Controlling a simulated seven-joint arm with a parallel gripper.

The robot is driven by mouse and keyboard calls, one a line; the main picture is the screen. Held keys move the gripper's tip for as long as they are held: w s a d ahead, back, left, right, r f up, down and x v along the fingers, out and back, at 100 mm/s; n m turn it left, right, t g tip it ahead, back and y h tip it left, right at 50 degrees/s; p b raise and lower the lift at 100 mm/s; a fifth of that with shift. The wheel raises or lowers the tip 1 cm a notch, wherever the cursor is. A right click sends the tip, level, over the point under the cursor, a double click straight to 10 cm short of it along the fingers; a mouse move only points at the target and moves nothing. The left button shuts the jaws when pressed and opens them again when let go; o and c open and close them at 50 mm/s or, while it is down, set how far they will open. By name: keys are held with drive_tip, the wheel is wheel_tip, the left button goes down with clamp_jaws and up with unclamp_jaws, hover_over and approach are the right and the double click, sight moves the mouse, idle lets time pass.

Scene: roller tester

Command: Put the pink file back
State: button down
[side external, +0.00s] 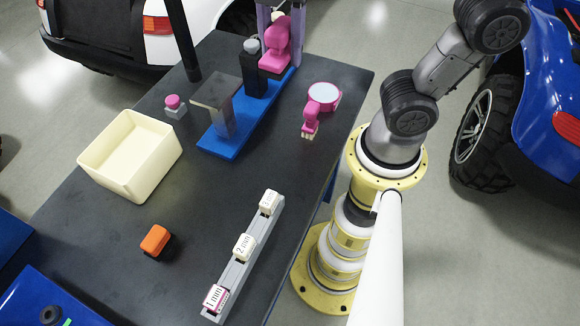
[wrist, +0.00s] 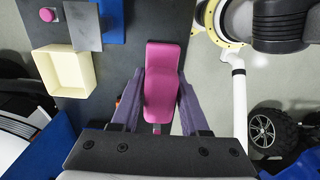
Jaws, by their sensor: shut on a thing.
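My gripper (side external: 279,14) is at the top of the side view, with purple fingers shut on a chunky pink thing (side external: 276,46), which I take for the pink file. In the wrist view the pink file (wrist: 162,85) lies between both fingers (wrist: 161,98). In the side view it appears beside the black block (side external: 255,75) with a grey knob, at the far end of the blue base (side external: 222,132). I cannot tell whether it touches anything below. A grey rack (side external: 259,240) holds white blocks marked 1 mm, 2 mm and apparently 3 mm.
A metal plate (side external: 216,91) stands on the blue base. A cream bin (side external: 131,154), a pink button (side external: 173,101), an orange piece (side external: 155,241) and a pink-rimmed round item (side external: 323,94) are on the dark table (side external: 206,192). Free room lies between bin and rack.

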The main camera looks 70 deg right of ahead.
drive_tip(key=shift+s+d+f, duration=0.1)
drive_tip(key=shift+s+f, duration=0.05)
drive_tip(key=shift+s, duration=0.3)
drive_tip(key=shift+s+d+f, duration=0.1)
drive_tip(key=shift+s+f, duration=0.05)
drive_tip(key=shift+s, duration=0.25)
hover_over(290, 170)
wheel_tip(290, 170, down, 24)
drive_tip(key=shift+r, duration=0.2)
drive_tip(key=shift+f, duration=2.55)
drive_tip(key=shift+f, duration=0.1)
drive_tip(key=shift+c, duration=2)
unclamp_jaws()
